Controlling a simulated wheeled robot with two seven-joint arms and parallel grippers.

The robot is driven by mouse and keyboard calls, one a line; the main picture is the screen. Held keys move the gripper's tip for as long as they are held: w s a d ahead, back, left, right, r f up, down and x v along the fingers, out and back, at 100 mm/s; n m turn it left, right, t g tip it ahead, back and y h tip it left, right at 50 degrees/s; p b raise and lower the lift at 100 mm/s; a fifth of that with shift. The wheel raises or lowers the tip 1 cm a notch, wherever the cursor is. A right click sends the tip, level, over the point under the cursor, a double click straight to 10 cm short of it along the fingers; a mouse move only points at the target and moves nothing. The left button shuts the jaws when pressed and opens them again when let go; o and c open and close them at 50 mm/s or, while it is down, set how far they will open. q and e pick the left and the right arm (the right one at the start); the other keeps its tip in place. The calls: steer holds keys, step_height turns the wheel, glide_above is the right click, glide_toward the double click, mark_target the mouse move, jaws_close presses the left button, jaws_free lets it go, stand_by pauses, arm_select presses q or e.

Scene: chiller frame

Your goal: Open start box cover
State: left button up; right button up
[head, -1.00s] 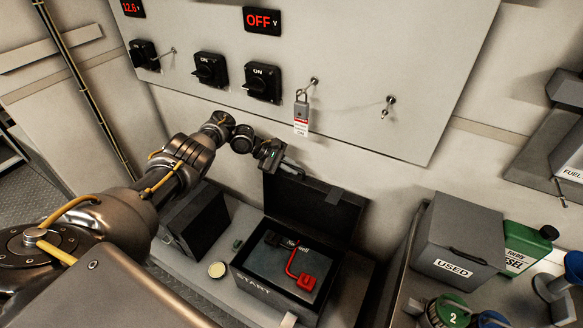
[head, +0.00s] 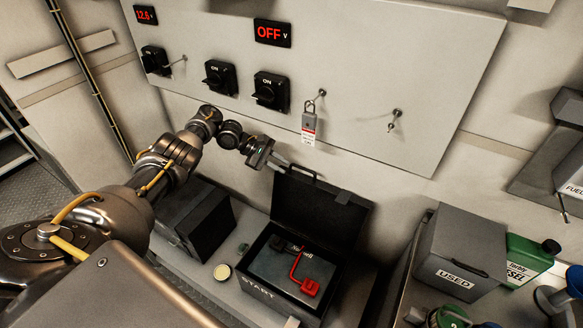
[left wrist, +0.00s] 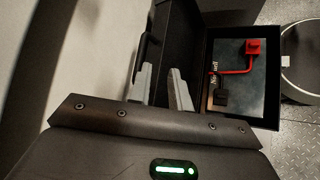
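The black start box (head: 262,285), marked START, stands on the ledge below the switch panel. Its cover (head: 315,212) is raised and leans back toward the wall. Inside lie a dark battery-like block (head: 277,268) and a red bent lead (head: 309,286). My left gripper (head: 290,168) is at the raised cover's upper left edge; whether it touches is unclear. In the left wrist view its two grey fingertips (left wrist: 162,76) are apart, with nothing clearly held between them. The cover (left wrist: 177,42) and the red lead (left wrist: 240,68) also show there. My right gripper is out of view.
A black box (head: 203,225) stands left of the start box, and a round pale lid (head: 222,271) lies between them. A padlock with a tag (head: 308,126) hangs from the panel above. A grey USED bin (head: 461,250) and a green container (head: 527,257) stand at right.

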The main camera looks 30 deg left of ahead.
arm_select(q)
steer(key=shift+p+v, duration=0.35)
steer(key=shift+v, duration=1.3)
